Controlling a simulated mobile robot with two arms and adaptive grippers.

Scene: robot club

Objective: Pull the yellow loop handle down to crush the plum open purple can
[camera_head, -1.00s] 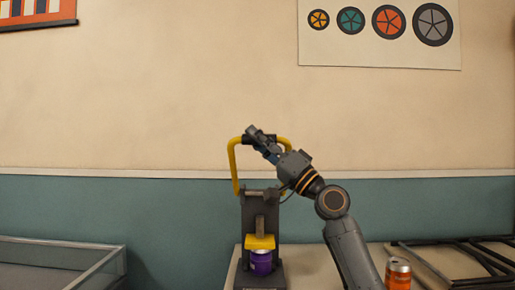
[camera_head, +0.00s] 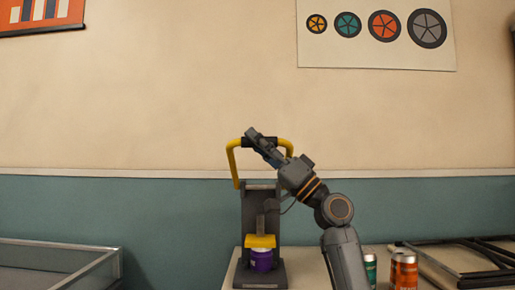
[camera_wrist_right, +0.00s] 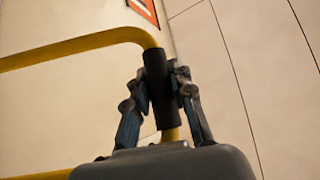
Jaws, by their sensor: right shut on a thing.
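The yellow loop handle (camera_head: 233,165) rises above the dark can crusher (camera_head: 247,212) on the table. Its top bar has a black grip (camera_wrist_right: 157,85). My right gripper (camera_head: 259,141) is shut on this black grip, with one finger on each side of it in the right wrist view (camera_wrist_right: 162,92). The purple can (camera_head: 261,262) stands upright in the crusher, right under the yellow press plate (camera_head: 260,241). It looks uncrushed. The plate hides its top, so I cannot see whether it is open. My left gripper is out of view.
An orange can (camera_head: 404,271) and a green can (camera_head: 370,269) stand on the table right of my forearm. A dark frame (camera_head: 480,247) lies at the right. A glass-sided case (camera_head: 60,262) is at the lower left. The wall is close behind.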

